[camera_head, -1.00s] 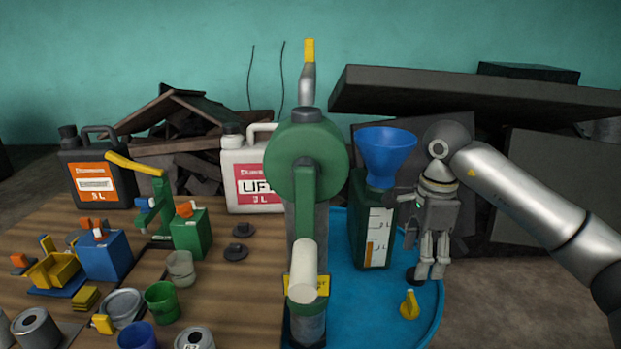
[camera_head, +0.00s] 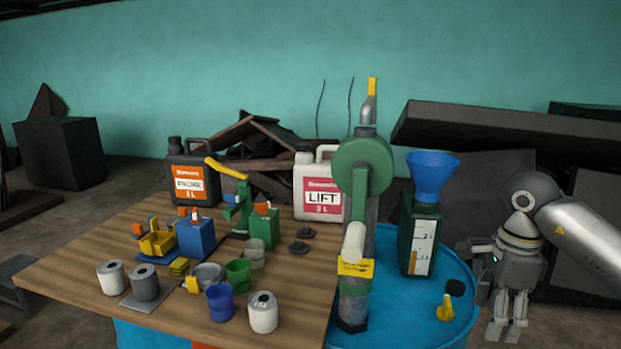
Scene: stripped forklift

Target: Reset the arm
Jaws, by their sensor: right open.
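My right arm (camera_head: 590,243) comes in from the right edge, and its grey wrist bends downward. My right gripper (camera_head: 507,330) hangs below it with its fingers pointing down, spread apart and with nothing visible between them. It appears just right of the blue round drum top (camera_head: 400,310), beside the dark green measuring jug (camera_head: 407,245) with the blue funnel (camera_head: 432,175). A gap shows between the gripper and the jug. My left arm and left gripper are not in view.
The green crank pump (camera_head: 362,165) stands upright on the drum. A yellow part (camera_head: 446,308) with a black knob lies near the drum's right edge. The wooden table (camera_head: 90,262) holds cans, cups and canisters. Dark slabs (camera_head: 500,130) lie behind my right arm.

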